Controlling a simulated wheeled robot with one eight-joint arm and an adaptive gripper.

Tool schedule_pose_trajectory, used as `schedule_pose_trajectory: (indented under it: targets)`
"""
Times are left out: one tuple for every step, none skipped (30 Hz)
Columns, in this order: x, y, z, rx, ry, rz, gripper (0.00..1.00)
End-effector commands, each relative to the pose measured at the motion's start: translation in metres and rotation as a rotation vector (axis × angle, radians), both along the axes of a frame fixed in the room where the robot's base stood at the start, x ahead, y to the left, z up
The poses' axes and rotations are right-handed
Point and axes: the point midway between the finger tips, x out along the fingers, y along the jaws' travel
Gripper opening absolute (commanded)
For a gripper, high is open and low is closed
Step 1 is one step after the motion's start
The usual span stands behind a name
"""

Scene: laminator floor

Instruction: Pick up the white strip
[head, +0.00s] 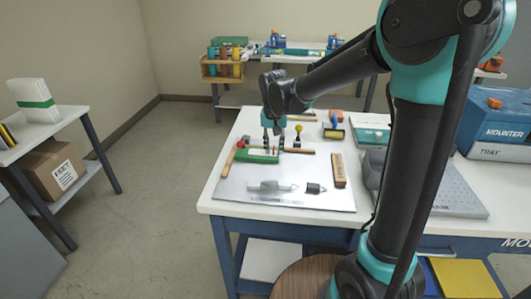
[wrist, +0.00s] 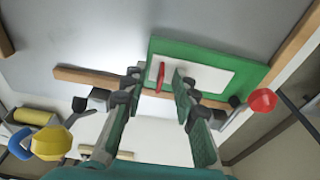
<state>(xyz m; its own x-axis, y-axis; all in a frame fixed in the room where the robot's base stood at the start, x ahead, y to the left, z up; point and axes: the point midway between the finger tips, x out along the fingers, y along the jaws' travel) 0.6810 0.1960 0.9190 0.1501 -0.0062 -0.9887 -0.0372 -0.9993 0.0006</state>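The white strip (wrist: 212,78) lies flat on a green block (wrist: 235,60) in the wrist view. In the head view the green block (head: 257,158) sits at the back left of the grey mat, and the strip is small there and partly behind the fingers. A small upright red piece (wrist: 161,75) stands at the strip's left part. My gripper (wrist: 157,82) is open, its two fingers apart with the red piece showing between their tips. In the head view my gripper (head: 272,143) is above the block. I cannot tell whether the fingers touch the strip.
A wooden bar (head: 339,170) and two small tools (head: 268,186) lie on the mat (head: 315,199). A red ball knob (wrist: 262,100) and a yellow knob (wrist: 52,142) stand near the fingers. A blue mounter machine (head: 497,118) is at the right.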

Motion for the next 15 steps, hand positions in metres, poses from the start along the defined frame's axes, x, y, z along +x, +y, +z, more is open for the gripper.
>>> schedule_pose_trajectory:
  targets:
    - [0.0001, 0.0, -0.0001, 0.0, 0.0, 0.0, 0.28]
    - [0.0001, 0.0, -0.0001, 0.0, 0.0, 0.0, 0.28]
    - [0.0001, 0.0, 0.0, 0.0, 0.0, 0.0, 0.28]
    - [0.0001, 0.0, 0.0001, 0.0, 0.0, 0.0, 0.28]
    - [0.0001, 0.0, 0.0001, 0.0, 0.0, 0.0, 0.27]
    - [0.0001, 0.0, 0.0002, 0.0, 0.0, 0.0, 0.22]
    - [0.0001, 0.0001, 0.0002, 0.0, 0.0, 0.0, 0.19]
    - [0.0001, 0.0001, 0.0002, 0.0, 0.0, 0.0, 0.15]
    - [0.0001, 0.0001, 0.0003, 0.0, 0.0, 0.0, 0.1]
    - [0.0001, 0.0001, 0.0003, 0.0, 0.0, 0.0, 0.06]
    - [0.0001, 0.0001, 0.0003, 0.0, 0.0, 0.0, 0.02]
    - [0.0001, 0.0001, 0.0003, 0.0, 0.0, 0.0, 0.0]
    - [0.0001, 0.0001, 0.0003, 0.0, 0.0, 0.0, 0.0]
    - [0.0001, 0.0001, 0.0003, 0.0, 0.0, 0.0, 0.0]
    - [0.0, 0.0001, 0.0004, 0.0, 0.0, 0.0, 0.0]
